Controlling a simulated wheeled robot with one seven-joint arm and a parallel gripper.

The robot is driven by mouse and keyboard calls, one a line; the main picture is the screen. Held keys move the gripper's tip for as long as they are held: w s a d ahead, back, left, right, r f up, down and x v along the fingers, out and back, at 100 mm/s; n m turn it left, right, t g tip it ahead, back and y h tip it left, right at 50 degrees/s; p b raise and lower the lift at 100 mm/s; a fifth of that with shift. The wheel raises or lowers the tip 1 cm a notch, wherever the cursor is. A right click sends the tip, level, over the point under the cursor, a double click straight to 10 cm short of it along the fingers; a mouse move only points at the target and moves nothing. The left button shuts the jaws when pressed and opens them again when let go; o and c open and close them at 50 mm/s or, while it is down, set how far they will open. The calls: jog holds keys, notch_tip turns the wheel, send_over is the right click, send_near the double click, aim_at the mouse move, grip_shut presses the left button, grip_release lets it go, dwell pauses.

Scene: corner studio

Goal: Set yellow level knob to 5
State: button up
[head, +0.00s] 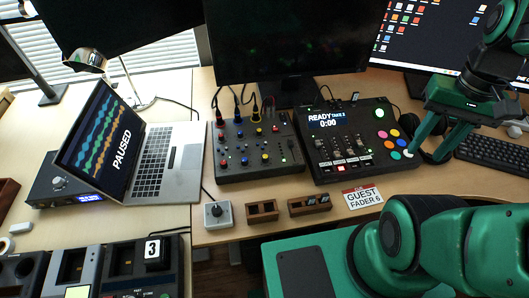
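The audio mixer (233,176) is a dark box with several small coloured knobs, standing in the middle of the desk. A yellow knob (265,158) shows on its lower part, near red and blue ones. Its pointer and scale marks are too small to read. My gripper (424,156) is at the right, over the right edge of the recorder and well away from the mixer. Its two green fingers point down and are apart, with nothing seen between them.
The recorder (318,172) with coloured pads stands right of the mixer and reads "READY". Cables plug into the mixer's back. A laptop (175,180) is on the left.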

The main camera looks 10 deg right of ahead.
jog(key=w+a+n, duration=0.4)
jog(key=w+n, duration=0.1)
jog(key=w, duration=0.2)
jog(key=n, duration=1.5)
send_near(265, 156)
notch_tip(265, 156, down, 8)
jog(key=shift+f, duration=0.1)
grip_shut()
